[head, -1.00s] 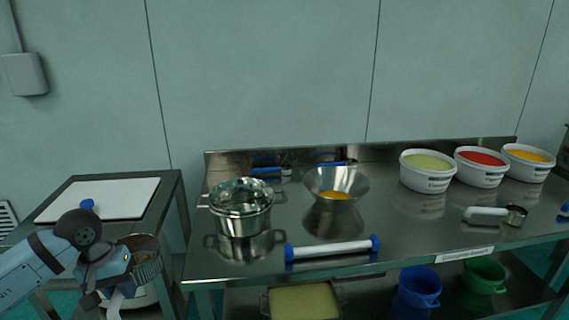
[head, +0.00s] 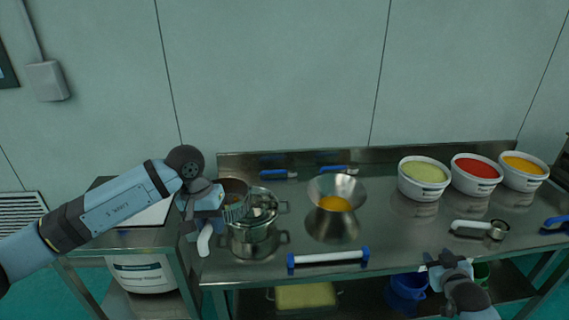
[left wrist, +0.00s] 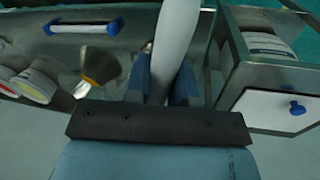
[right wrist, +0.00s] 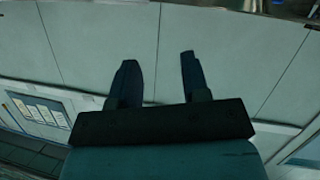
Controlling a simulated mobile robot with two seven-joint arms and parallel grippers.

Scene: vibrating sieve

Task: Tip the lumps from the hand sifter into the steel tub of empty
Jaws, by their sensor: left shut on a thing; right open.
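My left gripper (head: 208,200) is shut on the white handle of the hand sifter (head: 236,201), which hangs down below the fingers; the handle also fills the middle of the left wrist view (left wrist: 172,45). The sifter's round mesh cup is at the upper left rim of the steel tub (head: 252,241) and appears tilted; I cannot tell whether it touches or whether lumps are in it. The tub has side handles, and a shiny round piece sits at its top. The tub's inside is hidden. My right gripper (head: 447,260) is open and empty in front of the table.
A steel funnel bowl (head: 337,188) with orange powder stands right of the tub. A white bar with blue ends (head: 328,258) lies at the front edge. Tubs of green (head: 424,180), red (head: 476,176) and orange (head: 524,172) powder stand right. A scoop (head: 480,228) lies nearby.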

